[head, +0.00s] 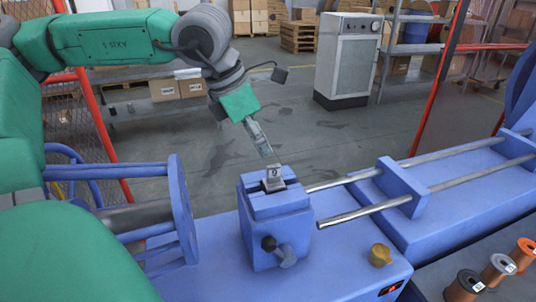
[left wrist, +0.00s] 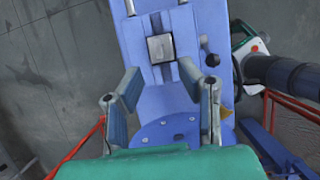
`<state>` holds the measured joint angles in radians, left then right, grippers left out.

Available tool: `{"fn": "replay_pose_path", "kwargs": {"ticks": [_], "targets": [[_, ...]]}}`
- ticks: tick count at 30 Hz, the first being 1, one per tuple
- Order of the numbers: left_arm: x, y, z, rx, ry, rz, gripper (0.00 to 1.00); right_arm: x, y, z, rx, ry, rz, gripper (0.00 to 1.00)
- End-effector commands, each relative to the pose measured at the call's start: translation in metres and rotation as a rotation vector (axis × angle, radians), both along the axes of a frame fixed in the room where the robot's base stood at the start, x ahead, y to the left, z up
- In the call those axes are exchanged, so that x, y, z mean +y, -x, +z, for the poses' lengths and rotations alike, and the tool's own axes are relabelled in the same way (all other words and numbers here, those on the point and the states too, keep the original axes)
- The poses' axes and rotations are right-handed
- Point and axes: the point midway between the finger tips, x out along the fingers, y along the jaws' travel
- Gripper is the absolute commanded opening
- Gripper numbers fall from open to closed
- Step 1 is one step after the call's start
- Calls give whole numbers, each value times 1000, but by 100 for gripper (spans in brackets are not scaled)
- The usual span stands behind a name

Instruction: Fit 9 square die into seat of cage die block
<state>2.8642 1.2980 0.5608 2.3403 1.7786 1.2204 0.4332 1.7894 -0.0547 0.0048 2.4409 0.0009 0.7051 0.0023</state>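The square die (head: 273,178), a grey piece with a 9 on its label, is at the top of the blue cage die block (head: 277,232). In the left wrist view the die (left wrist: 161,48) shows as a light square with a dark central spot, over the block's recess; how deep it sits I cannot tell. My left gripper (head: 269,155) points down just above the die. In the left wrist view the fingers of this gripper (left wrist: 160,78) are spread apart with nothing between them, and the die is beyond their tips. My right gripper is not identifiable in either view.
Two steel rods (head: 365,211) run right from the block through a blue bracket (head: 402,187). A black-knobbed lever (head: 278,252) is on the block's front. A brass-coloured knob (head: 380,255) is at right. Several spools (head: 498,268) stand at lower right. A blue round frame (head: 182,210) is at left.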

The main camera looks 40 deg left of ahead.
Motion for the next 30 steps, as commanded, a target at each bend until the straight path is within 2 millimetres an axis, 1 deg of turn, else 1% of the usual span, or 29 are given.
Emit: {"fn": "replay_pose_path", "kwargs": {"ticks": [1,3,6,9,30], "targets": [[2,3,11,-4,3,1,32,0,0,3,0,0,0,40],[5,6,20,-2,5,2,32,0,0,4,0,0,0,40],[9,10,29,-1,5,1,32,0,0,6,0,0,0,40],[10,12,33,1,6,0,32,0,0,6,0,0,0,40],[8,13,35,1,3,0,32,0,0,6,0,0,0,40]]}}
